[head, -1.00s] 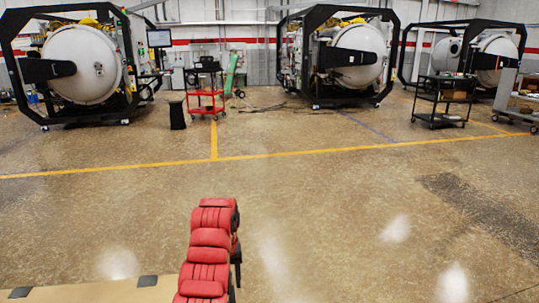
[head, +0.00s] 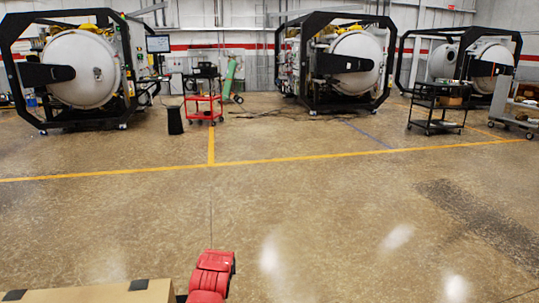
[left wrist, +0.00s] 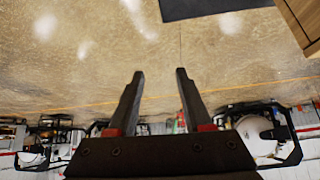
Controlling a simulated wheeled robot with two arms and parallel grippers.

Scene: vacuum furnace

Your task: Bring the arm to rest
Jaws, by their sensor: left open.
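My left gripper (left wrist: 160,75) is open in the left wrist view, its two dark fingers apart with nothing between them. That view is upside down, with the floor at the top and the furnaces at the bottom. In the head view a red padded arm link of mine shows at the bottom edge, left of the middle. No gripper shows in the head view. My right gripper is in neither view.
A tan box-like surface (head: 90,293) is at the bottom left, close to my arm. Vacuum furnaces (head: 84,68), a red cart (head: 204,108) and a black cart (head: 437,105) stand far back. The floor (head: 300,210) between is clear.

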